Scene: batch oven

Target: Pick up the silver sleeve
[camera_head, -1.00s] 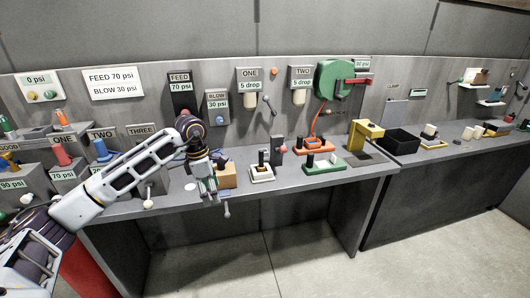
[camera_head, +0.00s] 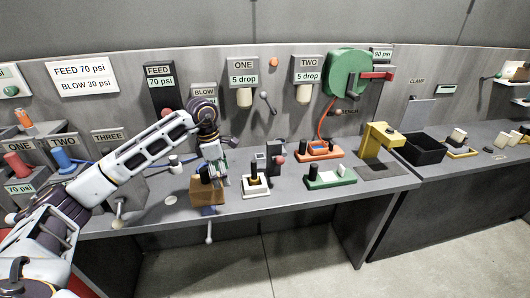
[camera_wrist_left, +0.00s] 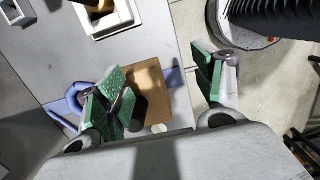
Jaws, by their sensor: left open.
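My left gripper (camera_head: 214,178) is open and empty just above a tan block (camera_head: 207,192) near the bench's front edge. The block carries an upright black peg (camera_head: 204,173). In the left wrist view the green-padded fingers (camera_wrist_left: 160,88) spread over the tan block (camera_wrist_left: 153,82), with the black peg (camera_wrist_left: 139,108) close to the left finger. A small pale round spot (camera_wrist_left: 158,128) shows at the block's lower edge. I cannot make out which thing is the silver sleeve; the fingers and wrist hide part of the block's top. My right gripper is not in view.
A white base with a black peg (camera_head: 257,184) stands right of the block. Behind it is a dark post with a red knob (camera_head: 275,157). Orange (camera_head: 319,153) and green (camera_head: 331,179) fixtures and a yellow press (camera_head: 382,138) stand further right. A lever (camera_head: 209,230) hangs below the bench edge.

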